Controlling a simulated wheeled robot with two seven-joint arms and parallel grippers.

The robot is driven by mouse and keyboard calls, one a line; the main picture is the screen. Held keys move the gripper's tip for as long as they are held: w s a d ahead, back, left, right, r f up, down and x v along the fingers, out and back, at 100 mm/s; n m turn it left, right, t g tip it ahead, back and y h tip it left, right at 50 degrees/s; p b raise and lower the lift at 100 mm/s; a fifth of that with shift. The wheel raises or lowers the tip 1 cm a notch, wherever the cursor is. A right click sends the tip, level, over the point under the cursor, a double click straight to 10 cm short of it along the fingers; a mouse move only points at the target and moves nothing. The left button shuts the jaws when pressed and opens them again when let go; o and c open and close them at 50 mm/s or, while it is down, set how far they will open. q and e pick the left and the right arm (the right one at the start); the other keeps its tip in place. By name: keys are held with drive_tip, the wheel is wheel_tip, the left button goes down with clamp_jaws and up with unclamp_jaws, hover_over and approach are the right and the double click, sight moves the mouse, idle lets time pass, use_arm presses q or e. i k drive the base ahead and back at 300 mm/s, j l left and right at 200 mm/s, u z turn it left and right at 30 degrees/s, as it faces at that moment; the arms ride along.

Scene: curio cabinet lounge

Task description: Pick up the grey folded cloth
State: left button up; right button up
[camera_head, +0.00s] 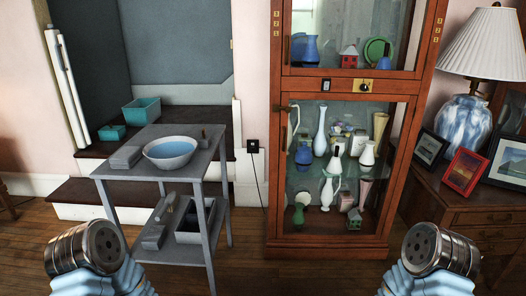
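A small grey block-like folded cloth (125,157) appears to lie on the top of the grey two-tier stand (118,170), left of the bowl. My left arm's end shows at the lower left, with pale blue parts (110,281) under a dark metal cylinder. It is in front of the stand, well apart from the cloth. My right arm's end shows the same way at the lower right, with pale blue parts (425,282), far from the cloth. Neither gripper's fingertips can be made out. I see nothing held.
A white bowl with blue inside (170,152) stands beside the cloth. Teal boxes (142,110) sit behind. A glass-fronted cabinet (337,244) stands centre right; a lamp and frames fill the right-hand desk (430,190).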

sight(127, 157)
drive_tip(key=u, duration=0.9)
